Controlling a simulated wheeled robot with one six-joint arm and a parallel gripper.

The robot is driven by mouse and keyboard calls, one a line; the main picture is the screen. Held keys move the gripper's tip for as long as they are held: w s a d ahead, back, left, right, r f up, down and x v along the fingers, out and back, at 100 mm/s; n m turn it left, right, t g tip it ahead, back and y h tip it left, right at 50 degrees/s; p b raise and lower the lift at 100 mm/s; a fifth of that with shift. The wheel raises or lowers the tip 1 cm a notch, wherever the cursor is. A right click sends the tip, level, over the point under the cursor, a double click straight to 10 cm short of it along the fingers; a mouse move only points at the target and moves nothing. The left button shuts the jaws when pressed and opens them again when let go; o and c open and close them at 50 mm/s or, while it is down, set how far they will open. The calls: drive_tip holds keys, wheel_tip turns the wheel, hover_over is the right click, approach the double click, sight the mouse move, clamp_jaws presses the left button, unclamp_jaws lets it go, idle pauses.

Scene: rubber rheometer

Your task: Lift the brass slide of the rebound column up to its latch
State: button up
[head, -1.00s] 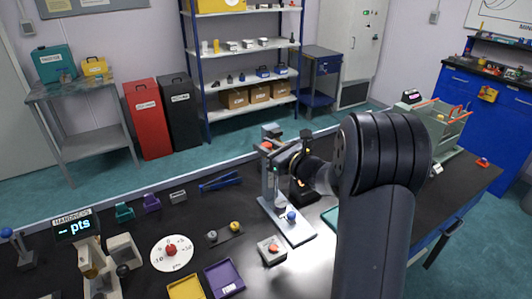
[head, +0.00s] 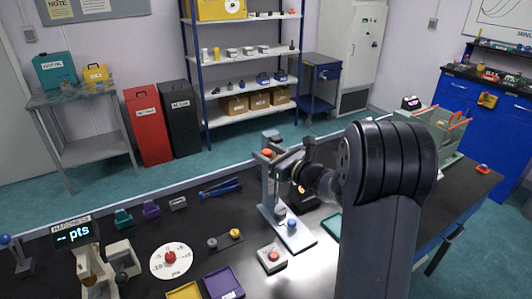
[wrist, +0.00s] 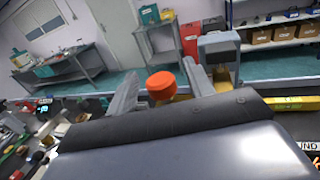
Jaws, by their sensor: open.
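The rebound column (head: 270,190) is a grey upright on a pale base plate (head: 293,238) on the dark bench. An orange cap (head: 267,153) sits near its top, and a blue knob (head: 291,223) is low on the base. My gripper (head: 282,157) is beside the upper column, open. In the wrist view the orange cap (wrist: 161,86) shows between the two grey fingers, with clear space on its right. A yellowish, brass-like part shows just below the cap, mostly hidden by my gripper's body. I cannot tell whether it is the slide.
A grey block with an orange button (head: 272,257) stands in front of the column. A hardness tester (head: 95,265), a round white dial (head: 171,260) and yellow and purple trays lie to the left. Blue pliers (head: 220,187) lie behind.

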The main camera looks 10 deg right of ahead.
drive_tip(key=b+v, duration=0.2)
drive_tip(key=v, duration=0.8)
drive_tip(key=shift+b, duration=0.3)
drive_tip(key=shift+a, duration=0.1)
drive_tip(key=p+x, duration=0.3)
drive_tip(key=x, duration=0.7)
drive_tip(key=shift+w+a, duration=0.15)
drive_tip(key=shift+w, duration=0.2)
drive_tip(key=shift+f, duration=0.45)
